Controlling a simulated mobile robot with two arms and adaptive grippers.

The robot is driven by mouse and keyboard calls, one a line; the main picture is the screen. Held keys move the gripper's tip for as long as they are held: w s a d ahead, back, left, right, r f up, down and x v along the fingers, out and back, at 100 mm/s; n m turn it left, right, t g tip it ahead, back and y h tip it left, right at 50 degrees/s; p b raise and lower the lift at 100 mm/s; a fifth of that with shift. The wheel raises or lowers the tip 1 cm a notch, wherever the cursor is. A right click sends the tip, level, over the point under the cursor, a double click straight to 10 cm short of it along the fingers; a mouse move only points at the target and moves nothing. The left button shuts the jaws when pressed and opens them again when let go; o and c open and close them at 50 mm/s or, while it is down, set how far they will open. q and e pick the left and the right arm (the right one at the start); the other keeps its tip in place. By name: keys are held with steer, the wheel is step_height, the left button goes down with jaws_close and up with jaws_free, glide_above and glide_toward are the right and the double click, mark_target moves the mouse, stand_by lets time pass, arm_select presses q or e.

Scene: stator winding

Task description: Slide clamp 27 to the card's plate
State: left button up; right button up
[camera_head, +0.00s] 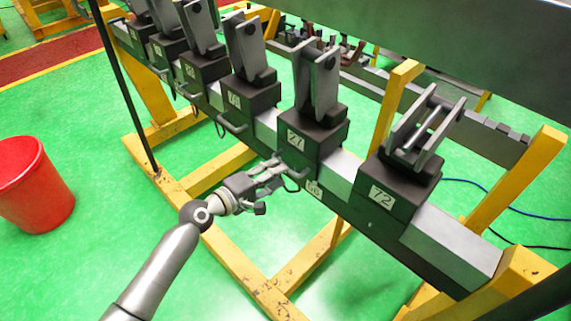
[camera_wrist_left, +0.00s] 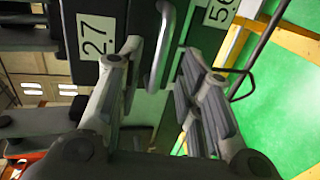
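Clamp 27 (camera_head: 318,128), a dark block with an upright grey jaw, sits on the grey rail, its white label reading 27. The label also shows in the left wrist view (camera_wrist_left: 97,37). A small white plate (camera_head: 314,188), seemingly reading 56, is on the rail's front just below and right of clamp 27. It is partly cut off in the left wrist view (camera_wrist_left: 221,11). My left gripper (camera_head: 280,170) is at the front of clamp 27. In the left wrist view its fingers (camera_wrist_left: 155,75) are apart, on either side of the clamp's metal handle (camera_wrist_left: 162,45), not closed on it. No card is visible.
Clamp 72 (camera_head: 405,165) stands right of clamp 27, with bare rail (camera_head: 342,170) between them. Clamp 68 (camera_head: 248,92) and several others stand to the left. Yellow frame legs (camera_head: 270,297) are below. A red bin (camera_head: 35,185) stands at the left.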

arm_select(q)
steer(key=x, duration=0.5)
steer(key=shift+a, duration=0.1)
steer(key=shift+w, duration=0.1)
arm_select(e)
steer(key=shift+w+d+r, duration=0.1)
steer(key=shift+w+r, duration=0.05)
steer(key=shift+w, duration=0.5)
steer(key=shift+w+d+r, duration=0.1)
steer(key=shift+w, duration=0.5)
arm_select(q)
steer(key=shift+c, duration=0.2)
jaws_close()
arm_select(e)
steer(key=shift+s+a, duration=0.25)
steer(key=shift+s, duration=0.15)
steer(key=shift+f, duration=0.1)
